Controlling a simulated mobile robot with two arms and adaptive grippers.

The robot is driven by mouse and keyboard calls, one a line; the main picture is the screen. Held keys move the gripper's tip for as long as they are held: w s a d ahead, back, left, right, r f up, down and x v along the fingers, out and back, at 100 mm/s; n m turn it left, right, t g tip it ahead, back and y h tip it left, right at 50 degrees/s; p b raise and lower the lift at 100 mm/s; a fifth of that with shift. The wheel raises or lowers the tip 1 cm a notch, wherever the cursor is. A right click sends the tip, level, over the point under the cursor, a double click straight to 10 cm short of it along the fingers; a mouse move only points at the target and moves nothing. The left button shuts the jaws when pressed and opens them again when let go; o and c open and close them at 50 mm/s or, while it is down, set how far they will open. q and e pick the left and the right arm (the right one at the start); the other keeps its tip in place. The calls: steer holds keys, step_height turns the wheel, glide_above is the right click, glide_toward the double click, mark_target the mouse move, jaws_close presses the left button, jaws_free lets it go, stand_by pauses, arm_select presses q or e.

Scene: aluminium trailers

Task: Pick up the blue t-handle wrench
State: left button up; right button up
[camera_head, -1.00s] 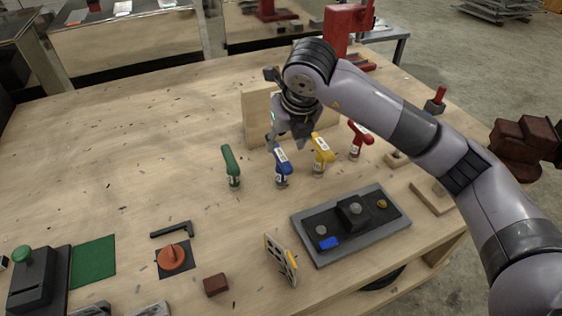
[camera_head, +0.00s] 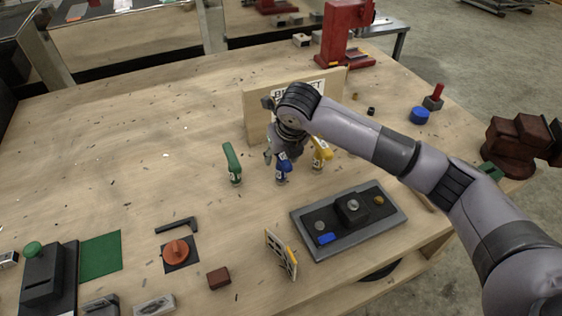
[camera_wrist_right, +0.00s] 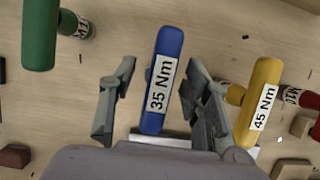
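The blue t-handle wrench (camera_head: 282,175) stands upright on the wooden table in the head view, its upper part partly covered by my right gripper. In the right wrist view its blue handle (camera_wrist_right: 161,85), labelled 35 Nm, lies between the two fingers. My right gripper (camera_head: 279,157) is low over the wrench. In the right wrist view the right gripper (camera_wrist_right: 160,68) is open, with a visible gap between each finger and the handle. My left gripper is in neither view.
A green t-handle wrench (camera_head: 232,160) stands to the left and a yellow one (camera_head: 321,153), labelled 45 Nm, close to the right. A red one (camera_wrist_right: 298,95) shows in the wrist view. A wooden board (camera_head: 257,106) stands behind; a grey tray (camera_head: 372,239) lies in front.

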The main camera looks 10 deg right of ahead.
jaws_close()
stand_by(0.3)
steer(key=shift+r, duration=0.1)
